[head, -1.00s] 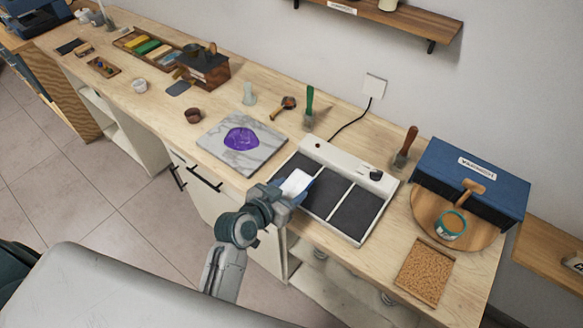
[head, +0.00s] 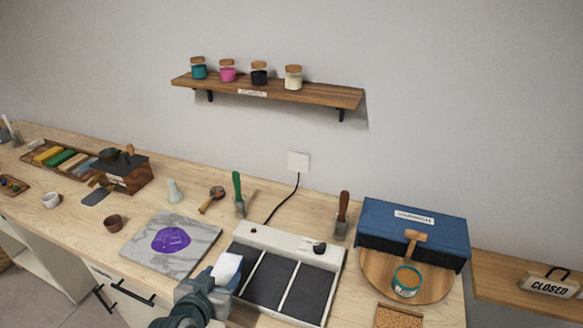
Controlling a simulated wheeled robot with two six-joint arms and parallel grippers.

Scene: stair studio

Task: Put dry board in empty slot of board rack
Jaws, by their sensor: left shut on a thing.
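My left gripper (head: 221,283) is at the left edge of a pale tray (head: 254,232) with dark panels. It is shut on a small white piece (head: 228,266), whose upper face shows above the fingers. I cannot tell whether this is the dry board, or whether it touches the tray. A round wooden board with a handle (head: 377,286) lies in front of the blue box (head: 414,222), with a teal-rimmed round dish (head: 406,281) on it. I cannot make out a board rack with an empty slot. My right gripper is not in view.
A marble slab (head: 145,250) with a purple patch lies left of the tray. Green-handled (head: 237,185) and brown-handled (head: 342,212) tools stand behind it. A cord runs to the wall socket (head: 299,161). A shelf (head: 320,96) holds several jars.

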